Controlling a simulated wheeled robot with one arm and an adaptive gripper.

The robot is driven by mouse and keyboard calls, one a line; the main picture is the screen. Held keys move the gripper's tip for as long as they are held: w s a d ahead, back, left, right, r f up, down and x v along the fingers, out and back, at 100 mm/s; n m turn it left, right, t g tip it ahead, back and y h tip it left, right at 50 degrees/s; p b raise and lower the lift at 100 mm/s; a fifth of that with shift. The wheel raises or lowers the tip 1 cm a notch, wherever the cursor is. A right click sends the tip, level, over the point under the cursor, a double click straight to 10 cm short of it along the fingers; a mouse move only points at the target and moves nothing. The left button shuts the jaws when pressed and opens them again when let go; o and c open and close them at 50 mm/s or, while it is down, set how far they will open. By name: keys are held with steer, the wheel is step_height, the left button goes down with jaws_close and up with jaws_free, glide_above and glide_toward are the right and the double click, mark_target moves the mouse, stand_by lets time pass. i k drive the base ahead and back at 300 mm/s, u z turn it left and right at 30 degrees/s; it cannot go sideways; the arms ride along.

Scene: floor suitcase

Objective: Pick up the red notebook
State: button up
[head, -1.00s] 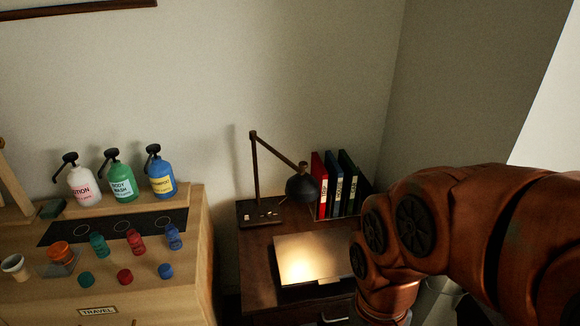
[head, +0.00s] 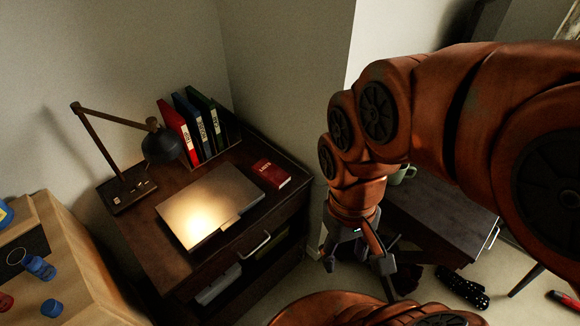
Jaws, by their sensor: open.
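A small red notebook (head: 271,173) lies flat on the dark wooden desk (head: 150,245), right of the laptop and near the desk's right side. Light lettering shows on its cover. My gripper (head: 358,280) hangs fingers down to the right of the desk, apart from the notebook. Its grey fingers are spread and no object shows between them.
A closed laptop (head: 208,207), a black desk lamp (head: 160,146) and a rack of red, blue and green binders (head: 204,126) stand on the desk. A dark low table (head: 435,212) with a mug (head: 402,174) is at right. Dark items (head: 462,288) lie on the floor.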

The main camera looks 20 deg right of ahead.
mark_target(274, 175)
steer(key=u, duration=0.4)
steer(key=k, duration=0.95)
steer(key=u, duration=0.8)
steer(key=i, duration=1)
steer(key=z, duration=0.3)
